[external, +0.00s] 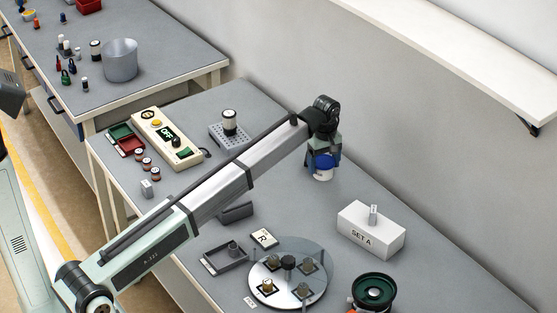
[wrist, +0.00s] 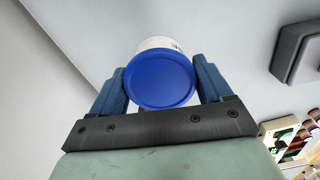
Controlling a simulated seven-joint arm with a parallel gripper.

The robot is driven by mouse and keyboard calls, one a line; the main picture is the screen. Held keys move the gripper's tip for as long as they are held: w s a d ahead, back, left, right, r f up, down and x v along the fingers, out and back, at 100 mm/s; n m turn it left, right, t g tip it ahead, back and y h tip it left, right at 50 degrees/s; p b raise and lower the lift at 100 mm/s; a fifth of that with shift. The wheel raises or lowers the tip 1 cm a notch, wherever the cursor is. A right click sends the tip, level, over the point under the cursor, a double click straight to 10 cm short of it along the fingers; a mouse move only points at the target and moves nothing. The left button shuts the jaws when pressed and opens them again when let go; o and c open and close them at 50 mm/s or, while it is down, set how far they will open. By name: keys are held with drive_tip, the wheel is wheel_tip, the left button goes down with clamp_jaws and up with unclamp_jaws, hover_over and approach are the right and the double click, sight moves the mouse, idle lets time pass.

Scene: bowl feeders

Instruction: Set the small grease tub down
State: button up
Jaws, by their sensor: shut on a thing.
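The small grease tub is a white tub with a blue lid; in the wrist view the blue lid (wrist: 160,80) faces the camera, and a strip of the white side shows above it. My gripper (wrist: 160,85) has its two blue fingers shut on the tub, one on each side. In the external view the tub (external: 322,172) hangs upright below my gripper (external: 322,158), over the back part of the grey table (external: 365,182). I cannot tell whether its base touches the table.
A white block marked SET A (external: 371,232) stands to the right. A round plate with several fixtures (external: 262,291) and a green bowl (external: 373,290) are nearer the front. A control box (external: 150,125) and a perforated block (external: 222,138) stand left. The table around the tub is clear.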

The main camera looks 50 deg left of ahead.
drive_tip(key=shift+f, duration=4.65)
drive_tip(key=shift+f, duration=0.15)
drive_tip(key=o, duration=1)
drive_tip(key=shift+o, duration=0.2)
wheel_tip(320, 180, up, 12)
drive_tip(key=shift+r, duration=0.15)
